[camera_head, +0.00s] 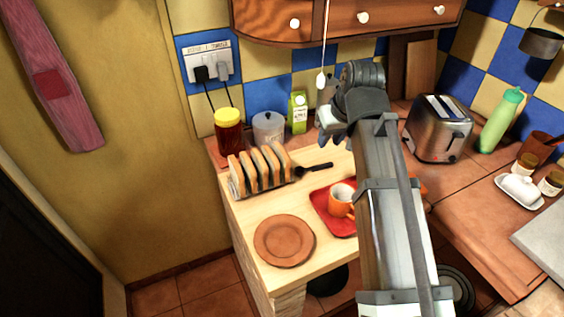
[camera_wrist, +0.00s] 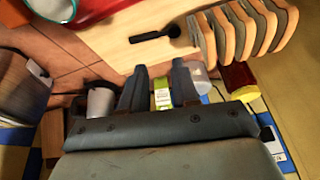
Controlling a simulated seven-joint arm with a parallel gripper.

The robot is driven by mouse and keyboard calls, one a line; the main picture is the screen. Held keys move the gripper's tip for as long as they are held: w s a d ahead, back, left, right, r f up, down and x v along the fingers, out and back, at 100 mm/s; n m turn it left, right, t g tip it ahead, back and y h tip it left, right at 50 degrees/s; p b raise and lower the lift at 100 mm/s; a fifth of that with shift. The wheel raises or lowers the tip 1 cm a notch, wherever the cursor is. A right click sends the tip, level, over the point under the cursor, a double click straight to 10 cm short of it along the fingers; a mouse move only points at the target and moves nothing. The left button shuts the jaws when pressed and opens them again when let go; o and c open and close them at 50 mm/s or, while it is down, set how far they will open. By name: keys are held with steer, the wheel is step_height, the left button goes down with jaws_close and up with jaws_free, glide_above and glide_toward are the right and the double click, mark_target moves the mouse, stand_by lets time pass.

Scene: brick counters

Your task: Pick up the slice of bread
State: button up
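Slices of bread (camera_head: 262,168) stand upright in a row in a rack on the light wooden counter, at the left in the head view. They also show at the top right of the wrist view (camera_wrist: 243,30). My gripper (camera_head: 330,138) is above the counter's back part, to the right of the bread and apart from it. In the wrist view the two fingers (camera_wrist: 160,72) stand apart with nothing held between them. The bread lies off to one side of the fingers. The rack is mostly hidden by the slices.
A brown plate (camera_head: 285,241) lies in front of the bread. A yellow-lidded jar (camera_head: 229,130), a clear jar (camera_head: 268,131) and a green carton (camera_head: 298,112) stand behind. A toaster (camera_head: 438,128) is at the right.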

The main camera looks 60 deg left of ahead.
steer(key=s+a+r+n, duration=0.2)
steer(key=s+a+r, duration=0.2)
steer(key=s+a, duration=0.3)
glide_above(280, 146)
steer(key=d, duration=0.3)
steer(key=shift+g, duration=0.3)
step_height(280, 146, down, 8)
steer(key=shift+s+r, duration=0.1)
steer(key=shift+a+x, duration=0.1)
steer(key=shift+x, duration=1.2)
steer(key=shift+a+x, duration=0.15)
steer(key=shift+x, duration=1.15)
steer(key=shift+r, duration=0.1)
steer(key=shift+c, duration=0.4)
jaws_close()
